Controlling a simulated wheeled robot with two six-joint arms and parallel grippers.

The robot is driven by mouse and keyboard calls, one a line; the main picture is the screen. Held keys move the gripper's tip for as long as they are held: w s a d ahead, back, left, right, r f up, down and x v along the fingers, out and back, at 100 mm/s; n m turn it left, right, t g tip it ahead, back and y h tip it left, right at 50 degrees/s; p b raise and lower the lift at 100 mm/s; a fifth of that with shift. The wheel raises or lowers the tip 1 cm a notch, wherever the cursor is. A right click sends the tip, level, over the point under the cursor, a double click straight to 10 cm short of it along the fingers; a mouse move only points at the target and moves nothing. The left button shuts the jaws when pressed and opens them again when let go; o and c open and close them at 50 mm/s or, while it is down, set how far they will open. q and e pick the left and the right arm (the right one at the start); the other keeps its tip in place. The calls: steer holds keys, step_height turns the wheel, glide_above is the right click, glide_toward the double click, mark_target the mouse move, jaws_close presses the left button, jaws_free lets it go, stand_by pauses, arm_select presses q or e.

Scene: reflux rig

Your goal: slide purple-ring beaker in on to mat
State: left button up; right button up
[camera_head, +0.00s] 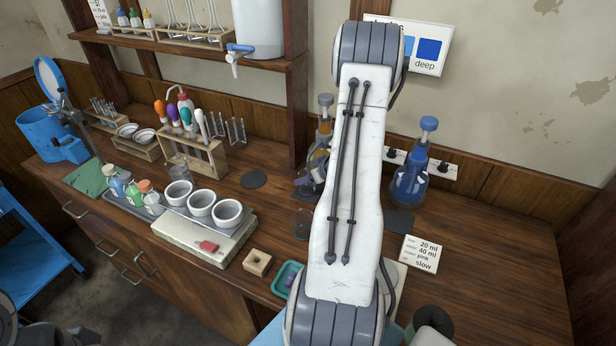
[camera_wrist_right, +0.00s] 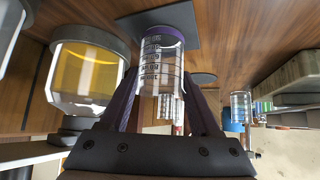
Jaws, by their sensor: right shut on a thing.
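The purple-ring beaker (camera_wrist_right: 163,65) is clear, with a printed scale and a purple band, in the right wrist view. My right gripper (camera_wrist_right: 163,100) is shut on it, with purple fingers on either side. The picture is upside down, so the scale reads inverted. The dark square mat (camera_wrist_right: 150,18) lies on the wood at the beaker's banded end. The beaker's base overlaps the mat in the picture; I cannot tell whether it touches. In the head view my right arm hides the gripper. My left gripper is not in view.
An amber-filled vessel (camera_wrist_right: 88,70) stands close beside the beaker; in the head view the amber dispenser (camera_head: 319,150) is partly behind my arm. A blue dispenser (camera_head: 411,170) stands to the right. White crucibles (camera_head: 200,203) stand on a pale block at left.

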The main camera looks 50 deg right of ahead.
steer(key=o, duration=1.4)
steer(key=p+v, duration=0.1)
steer(key=v, duration=0.9)
steer(key=shift+s+r, duration=0.1)
steer(key=shift+s, duration=0.1)
steer(key=shift+r, duration=0.1)
